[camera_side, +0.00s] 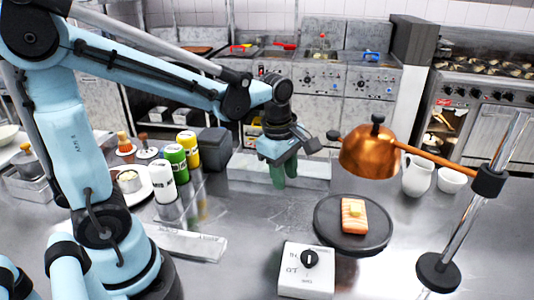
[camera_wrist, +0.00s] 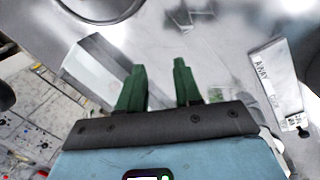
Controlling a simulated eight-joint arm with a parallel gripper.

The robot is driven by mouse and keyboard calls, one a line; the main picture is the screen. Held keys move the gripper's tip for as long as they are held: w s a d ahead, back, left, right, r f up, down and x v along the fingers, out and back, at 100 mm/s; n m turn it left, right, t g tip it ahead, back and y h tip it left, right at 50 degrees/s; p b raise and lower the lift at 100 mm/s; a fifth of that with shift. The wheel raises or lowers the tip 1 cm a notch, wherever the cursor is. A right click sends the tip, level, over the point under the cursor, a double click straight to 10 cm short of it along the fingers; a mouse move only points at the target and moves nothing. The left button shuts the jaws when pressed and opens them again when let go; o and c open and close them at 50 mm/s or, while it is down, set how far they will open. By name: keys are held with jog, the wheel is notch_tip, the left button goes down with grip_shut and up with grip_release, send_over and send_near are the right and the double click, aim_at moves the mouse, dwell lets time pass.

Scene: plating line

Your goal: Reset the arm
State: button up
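My gripper (camera_side: 284,176) hangs above the steel counter near the middle of the side view, its green fingers pointing down. In the wrist view my gripper (camera_wrist: 160,82) shows its two green fingers apart with nothing between them. A pale box-like tray or bin (camera_side: 275,169) is behind the fingers in the side view. The task names no separate object.
A dark round plate (camera_side: 325,240) holds salmon (camera_side: 353,216) with a butter pat. A copper dome (camera_side: 370,155) hangs over it from a stand (camera_side: 438,272). A dial box (camera_side: 307,272) sits in front. Several bottles (camera_side: 163,182) stand left; a white pitcher (camera_side: 417,175) stands right.

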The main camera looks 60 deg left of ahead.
jog(key=s+r+m+t, duration=0.1)
jog(key=s+m+t, duration=0.1)
jog(key=m, duration=0.8)
jog(key=s+r+m+t, duration=0.2)
jog(key=s+m+t, duration=0.1)
jog(key=m, duration=0.7)
jog(key=shift+s+d+m+t, duration=0.3)
jog(key=shift+s+d+m, duration=0.05)
jog(key=shift+d+m, duration=0.1)
